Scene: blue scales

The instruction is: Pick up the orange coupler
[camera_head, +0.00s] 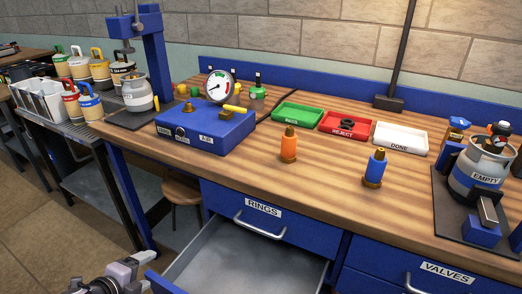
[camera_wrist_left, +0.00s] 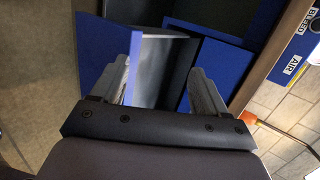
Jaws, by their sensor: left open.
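The orange coupler (camera_head: 289,146) stands upright on the wooden bench top, in front of the green and red trays, with a brass fitting on top. My left gripper (camera_head: 136,272) is at the lower left of the head view, below bench height, in front of the bench and well apart from the coupler. In the left wrist view my left gripper (camera_wrist_left: 161,78) is open, with nothing between its fingers. Blue panels of the bench show beyond them. My right gripper is not in view.
The RINGS drawer (camera_head: 245,268) is pulled open below the coupler. A blue coupler (camera_head: 375,168) stands to its right. The blue test box (camera_head: 205,128) with a gauge is to its left. Green (camera_head: 297,113), red (camera_head: 344,125) and white (camera_head: 400,139) trays stand behind.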

